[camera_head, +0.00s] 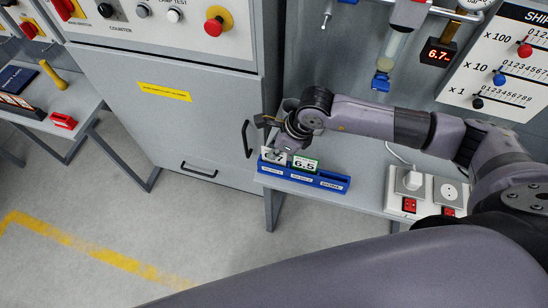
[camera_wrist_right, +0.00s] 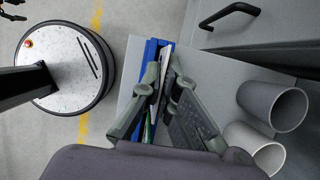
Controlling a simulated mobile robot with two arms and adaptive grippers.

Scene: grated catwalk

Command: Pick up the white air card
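The white air card (camera_head: 272,155) stands at the left end of a blue card holder (camera_head: 318,181), partly covered by my right gripper (camera_head: 283,140). Its print is hard to read. A green-edged card marked 6.5 (camera_head: 305,164) stands beside it. In the right wrist view my right gripper (camera_wrist_right: 163,78) has its fingers on both sides of the white card's thin edge (camera_wrist_right: 165,62), over the blue holder (camera_wrist_right: 150,50). Whether the fingers press on the card is unclear. Dark prongs (camera_wrist_right: 12,10) at that view's top left may be my left gripper, too cropped to judge.
The holder sits at the front edge of a grey bench (camera_head: 368,192). Two grey cups (camera_wrist_right: 272,105) (camera_wrist_right: 255,145) stand beside the gripper. A socket strip with red switches (camera_head: 428,193) lies to the right.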

